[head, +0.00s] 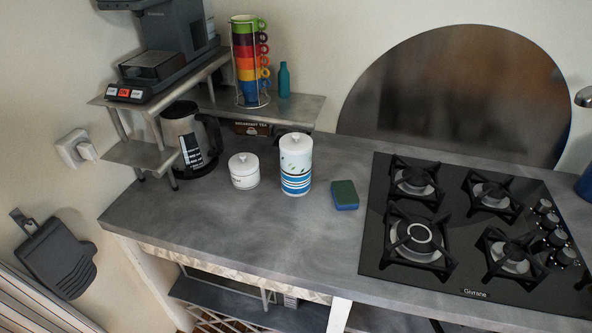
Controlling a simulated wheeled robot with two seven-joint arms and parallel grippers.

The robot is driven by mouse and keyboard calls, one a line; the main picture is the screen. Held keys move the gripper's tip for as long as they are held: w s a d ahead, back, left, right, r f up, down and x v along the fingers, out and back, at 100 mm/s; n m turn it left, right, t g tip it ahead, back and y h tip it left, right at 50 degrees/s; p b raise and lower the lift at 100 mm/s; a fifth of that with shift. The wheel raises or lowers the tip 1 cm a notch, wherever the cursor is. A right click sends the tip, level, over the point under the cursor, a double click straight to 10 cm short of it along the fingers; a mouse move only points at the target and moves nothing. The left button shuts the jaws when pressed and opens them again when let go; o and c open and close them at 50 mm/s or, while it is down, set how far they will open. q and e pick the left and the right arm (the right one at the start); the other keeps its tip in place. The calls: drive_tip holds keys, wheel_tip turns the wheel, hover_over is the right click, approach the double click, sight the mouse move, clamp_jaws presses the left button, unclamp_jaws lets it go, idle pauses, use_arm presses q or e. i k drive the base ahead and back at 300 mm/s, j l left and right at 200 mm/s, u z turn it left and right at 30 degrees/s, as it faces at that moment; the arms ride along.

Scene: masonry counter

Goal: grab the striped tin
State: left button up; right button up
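The striped tin (296,166) is a tall white cylinder with blue bands round its lower half and a white knobbed lid. It stands upright on the grey masonry counter (250,234), in the middle of the head view. Nothing hides its front. Neither my left nor my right gripper shows in this view.
A short white lidded jar (244,172) stands just left of the tin, and a kettle (190,140) is farther left. A green and blue sponge (344,195) lies to the right, before the gas hob (450,230). A metal shelf (270,108) overhangs behind. The counter in front is clear.

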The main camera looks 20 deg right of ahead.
sight(295, 170)
drive_tip(key=i+j+z, duration=0.2)
drive_tip(key=z, duration=0.15)
drive_tip(key=i+j+z, duration=0.3)
